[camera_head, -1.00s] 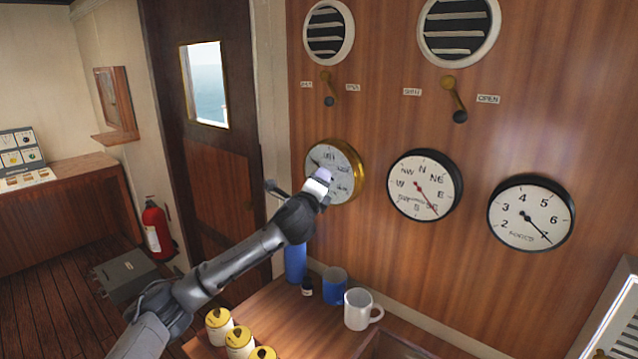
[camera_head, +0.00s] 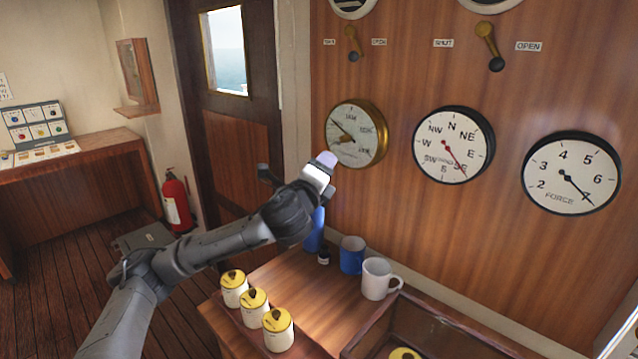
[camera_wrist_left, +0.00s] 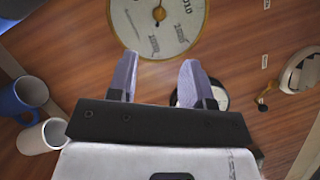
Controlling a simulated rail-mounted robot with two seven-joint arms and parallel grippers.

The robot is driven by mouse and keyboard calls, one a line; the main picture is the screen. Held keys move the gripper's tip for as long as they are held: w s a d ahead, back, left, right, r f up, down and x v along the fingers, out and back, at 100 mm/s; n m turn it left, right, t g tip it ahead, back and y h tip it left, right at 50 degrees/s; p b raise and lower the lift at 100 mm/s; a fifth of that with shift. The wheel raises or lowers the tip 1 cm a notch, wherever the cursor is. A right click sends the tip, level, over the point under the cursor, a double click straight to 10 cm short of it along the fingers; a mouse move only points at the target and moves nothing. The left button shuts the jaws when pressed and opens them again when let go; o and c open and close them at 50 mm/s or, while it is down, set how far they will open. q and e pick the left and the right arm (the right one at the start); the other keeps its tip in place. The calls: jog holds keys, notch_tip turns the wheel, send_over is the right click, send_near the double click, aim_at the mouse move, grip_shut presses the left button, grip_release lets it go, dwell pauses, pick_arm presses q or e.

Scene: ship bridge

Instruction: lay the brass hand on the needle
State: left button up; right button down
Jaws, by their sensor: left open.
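The brass-rimmed dial (camera_head: 369,154) hangs on the wooden wall, left of the compass dial. A thin dark needle (camera_head: 340,128) points to its upper left. A small brass piece (camera_head: 347,140) sits at its centre; I cannot clearly make out the brass hand's direction. In the left wrist view the dial's lower face (camera_wrist_left: 150,42) shows at the top, cut off, with a brass-coloured knob (camera_wrist_left: 160,14). My left gripper (camera_head: 326,162) is just below and left of the dial. Its two fingers (camera_wrist_left: 157,78) are apart with nothing between them. My right gripper is out of view.
The compass dial (camera_head: 438,130) and force dial (camera_head: 550,165) are to the right. Brass levers (camera_head: 486,40) are above. Below, the wooden counter (camera_head: 315,295) holds a white mug (camera_head: 376,280), a blue mug (camera_head: 351,256), a blue bottle (camera_head: 316,228) and yellow-lidded jars (camera_head: 253,305).

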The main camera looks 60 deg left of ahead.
pick_arm(q)
jog(key=shift+v, duration=0.95)
jog(key=shift+f, duration=0.1)
